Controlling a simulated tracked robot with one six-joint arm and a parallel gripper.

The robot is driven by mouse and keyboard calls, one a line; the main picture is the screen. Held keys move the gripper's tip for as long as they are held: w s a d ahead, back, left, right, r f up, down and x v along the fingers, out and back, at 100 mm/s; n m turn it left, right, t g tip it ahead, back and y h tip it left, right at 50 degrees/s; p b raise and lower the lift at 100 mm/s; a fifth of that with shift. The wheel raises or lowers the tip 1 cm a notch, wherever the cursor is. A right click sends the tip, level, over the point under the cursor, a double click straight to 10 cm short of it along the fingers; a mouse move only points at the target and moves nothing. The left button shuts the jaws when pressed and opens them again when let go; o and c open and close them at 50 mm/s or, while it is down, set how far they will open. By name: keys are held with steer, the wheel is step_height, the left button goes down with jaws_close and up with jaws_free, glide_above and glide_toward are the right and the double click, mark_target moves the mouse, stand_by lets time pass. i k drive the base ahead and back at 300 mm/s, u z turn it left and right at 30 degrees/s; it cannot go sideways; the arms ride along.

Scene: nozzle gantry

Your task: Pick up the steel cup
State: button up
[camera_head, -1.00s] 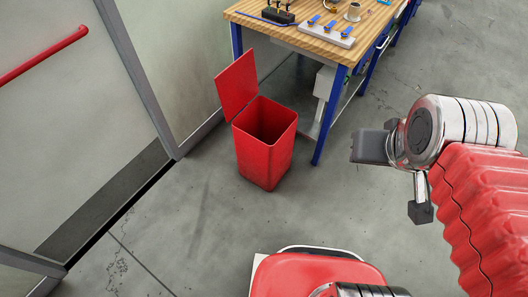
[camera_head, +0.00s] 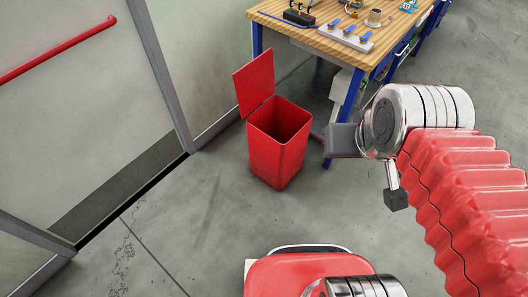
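My gripper (camera_head: 368,168) is at the end of my red-sleeved arm, right of centre. It shows dark blocks beside a shiny metal wrist. It is in front of the bench in the picture and apart from the cup. How far its fingers are spread is unclear, and I see nothing held in it.
A red bin (camera_head: 278,150) with its lid raised stands on the floor left of the bench. A white board with blue-topped fittings (camera_head: 345,37) and a black fixture (camera_head: 298,14) are on the bench. A door with a red bar (camera_head: 60,50) is at left. The floor between is clear.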

mark_target(374, 18)
steer(key=u, duration=0.1)
steer(key=i, duration=1)
steer(key=u, duration=0.05)
